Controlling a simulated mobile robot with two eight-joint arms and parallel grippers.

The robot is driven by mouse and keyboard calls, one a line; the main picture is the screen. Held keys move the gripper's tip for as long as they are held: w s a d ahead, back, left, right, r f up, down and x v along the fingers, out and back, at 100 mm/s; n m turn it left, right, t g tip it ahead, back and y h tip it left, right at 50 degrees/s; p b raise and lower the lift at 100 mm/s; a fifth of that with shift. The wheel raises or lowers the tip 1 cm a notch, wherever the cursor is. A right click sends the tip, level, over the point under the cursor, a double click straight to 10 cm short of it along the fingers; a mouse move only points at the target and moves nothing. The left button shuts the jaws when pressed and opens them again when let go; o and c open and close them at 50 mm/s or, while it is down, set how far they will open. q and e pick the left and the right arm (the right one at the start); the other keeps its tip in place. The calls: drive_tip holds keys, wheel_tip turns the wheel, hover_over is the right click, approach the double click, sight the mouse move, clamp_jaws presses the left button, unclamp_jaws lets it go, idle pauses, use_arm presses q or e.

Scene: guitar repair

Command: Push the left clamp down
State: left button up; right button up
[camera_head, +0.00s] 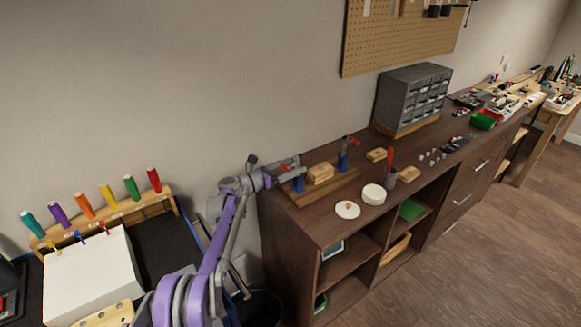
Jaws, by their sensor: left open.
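The left clamp (299,185) is a small blue clamp at the left end of a wooden board on the dark brown cabinet. A bit of its red handle shows by my left gripper. My left gripper (289,168), at the end of a purple and grey arm, is open at this clamp's upper part and hides some of it. I cannot tell whether it touches the handle. The right clamp (343,161) is also blue, with its red handle (351,141) raised. A wooden block (320,173) sits between the clamps. My right gripper is not in view.
A grey drawer unit (412,96) stands behind. Colored screwdrivers (107,197) stand in a rack at left.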

use_arm(q)
clamp_jaws()
idle(0.3)
